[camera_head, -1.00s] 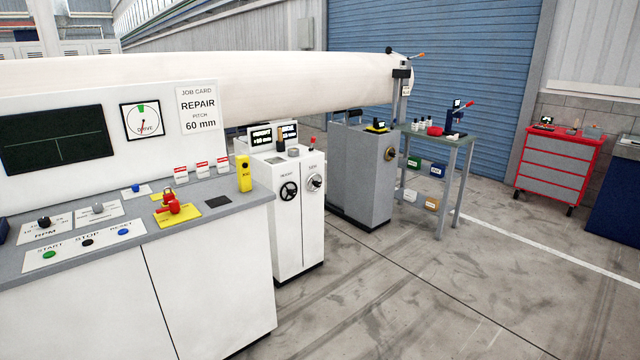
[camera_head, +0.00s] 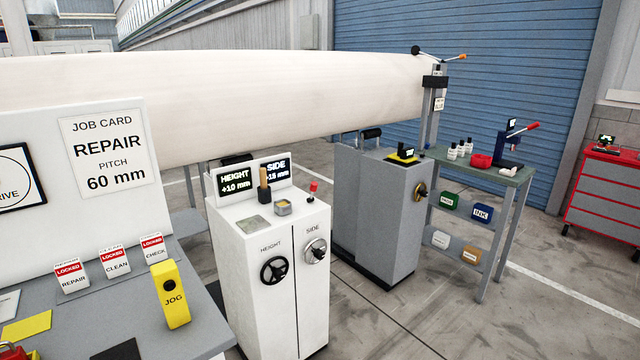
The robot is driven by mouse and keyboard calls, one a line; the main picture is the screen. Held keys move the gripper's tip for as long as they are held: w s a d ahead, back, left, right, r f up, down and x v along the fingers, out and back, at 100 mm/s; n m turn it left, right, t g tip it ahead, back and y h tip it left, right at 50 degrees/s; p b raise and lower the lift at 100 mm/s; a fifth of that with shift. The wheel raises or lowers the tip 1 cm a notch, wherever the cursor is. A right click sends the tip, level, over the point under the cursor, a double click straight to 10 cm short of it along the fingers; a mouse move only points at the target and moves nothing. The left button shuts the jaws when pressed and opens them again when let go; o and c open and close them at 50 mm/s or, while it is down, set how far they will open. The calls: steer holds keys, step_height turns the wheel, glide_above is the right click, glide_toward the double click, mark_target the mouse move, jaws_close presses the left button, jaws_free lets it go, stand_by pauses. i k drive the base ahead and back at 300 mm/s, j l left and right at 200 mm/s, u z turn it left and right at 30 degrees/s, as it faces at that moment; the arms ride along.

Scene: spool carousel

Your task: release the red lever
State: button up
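A red-handled lever (camera_head: 533,127) sticks out to the upper right from a dark blue bench device (camera_head: 508,146) on the grey table (camera_head: 482,172) at the right. A small red-topped stick (camera_head: 313,188) stands upright on the white cabinet (camera_head: 262,235). A red part (camera_head: 14,352) shows at the lower left, cut off by the frame edge. I cannot tell for certain which of these is the red lever of the task. My gripper is not in view.
A long pale cylinder (camera_head: 250,95) spans the back. The console (camera_head: 190,275) with a yellow JOG box (camera_head: 170,295) is at the left. A grey cabinet (camera_head: 375,215) stands beside the table. A red drawer cabinet (camera_head: 605,195) is far right. Floor at the front right is clear.

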mark_target(313, 187)
steer(key=i+u, duration=0.15)
steer(key=i, duration=0.35)
steer(key=i+l+u, duration=0.2)
steer(key=i, duration=0.35)
